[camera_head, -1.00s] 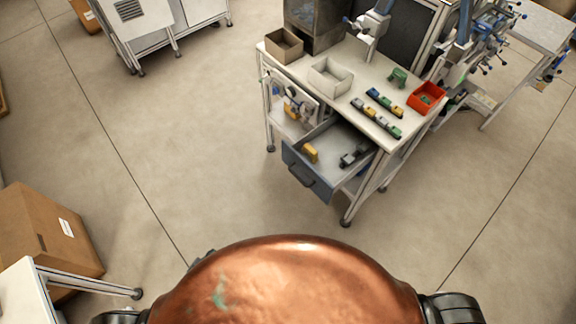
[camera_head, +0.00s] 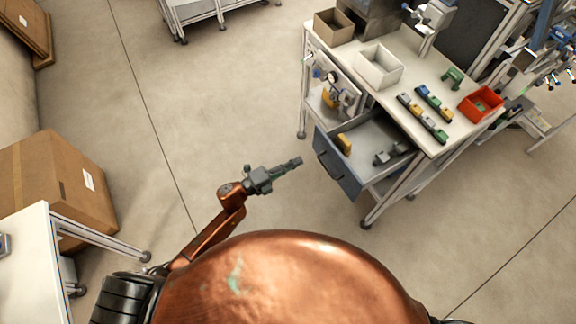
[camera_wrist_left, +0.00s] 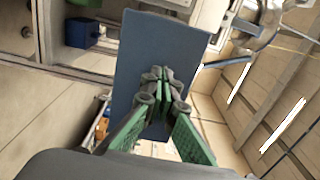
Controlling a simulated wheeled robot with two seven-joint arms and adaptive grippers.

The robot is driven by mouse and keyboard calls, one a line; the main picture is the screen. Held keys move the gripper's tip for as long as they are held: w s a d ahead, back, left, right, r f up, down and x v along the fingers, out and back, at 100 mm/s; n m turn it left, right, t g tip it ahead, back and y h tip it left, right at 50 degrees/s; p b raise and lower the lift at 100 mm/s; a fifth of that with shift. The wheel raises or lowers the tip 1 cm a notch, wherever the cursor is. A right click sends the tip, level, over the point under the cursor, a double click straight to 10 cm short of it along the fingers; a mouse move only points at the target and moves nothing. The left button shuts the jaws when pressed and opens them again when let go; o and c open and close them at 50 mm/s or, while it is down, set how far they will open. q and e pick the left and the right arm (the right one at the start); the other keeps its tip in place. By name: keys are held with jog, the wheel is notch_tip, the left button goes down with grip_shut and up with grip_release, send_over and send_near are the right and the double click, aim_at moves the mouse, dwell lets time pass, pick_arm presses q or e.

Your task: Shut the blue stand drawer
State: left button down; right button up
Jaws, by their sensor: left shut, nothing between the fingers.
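The blue stand drawer (camera_head: 337,163) is pulled out from under the white workbench top. Its blue front with a dark handle faces my side. Inside it lie a yellow item (camera_head: 344,143) and dark grey parts (camera_head: 391,153). My left gripper (camera_head: 298,162) is shut and empty, held out to the left of the drawer front with a gap between them. In the left wrist view the green-padded fingers (camera_wrist_left: 160,75) are together, pointing towards a blue panel (camera_wrist_left: 140,45) that looks like the drawer front. My right gripper is not in view.
The workbench (camera_head: 404,90) carries a brown box, a white box (camera_head: 376,69), a red bin (camera_head: 481,104) and several small coloured blocks. A cardboard box (camera_head: 58,185) and a white table (camera_head: 25,262) stand at left. Bare floor lies around the drawer.

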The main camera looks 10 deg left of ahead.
aim_at(322, 149)
pick_arm(q)
jog(key=x, duration=0.8)
jog(key=shift+w+d, duration=0.1)
jog(key=shift+w, duration=0.05)
